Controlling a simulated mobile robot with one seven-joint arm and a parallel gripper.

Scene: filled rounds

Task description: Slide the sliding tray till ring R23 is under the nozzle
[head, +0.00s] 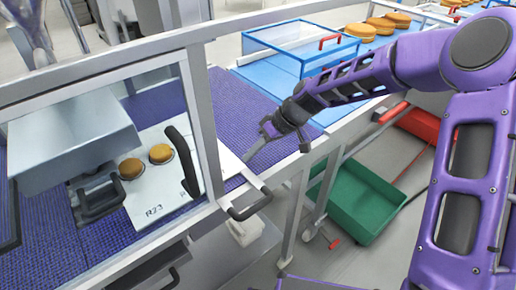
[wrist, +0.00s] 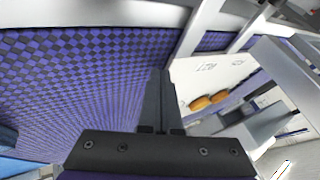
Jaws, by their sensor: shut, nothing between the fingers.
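The white sliding tray (head: 185,190) lies on the purple belt behind a clear guard panel in the head view. It carries the label R23 (head: 154,211) near its front edge and two golden rounds (head: 131,169) (head: 160,153) with dark rims. Ring R23 itself I cannot clearly pick out. The grey filling head (head: 70,140) hangs over the tray's left part; its nozzle tip is hidden. My gripper (head: 250,156) is shut and empty, outside the guard to the right, near the tray's handle (head: 246,204). The wrist view shows the shut fingers (wrist: 161,75) and the tray (wrist: 185,72) beyond.
A metal guard frame (head: 203,130) stands between my gripper and the rounds. A large black handle (head: 183,160) is on the guard. A clear box (head: 300,45) and more rounds (head: 385,22) are on the blue belt behind. A green crate (head: 355,200) and red crate (head: 420,125) are below right.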

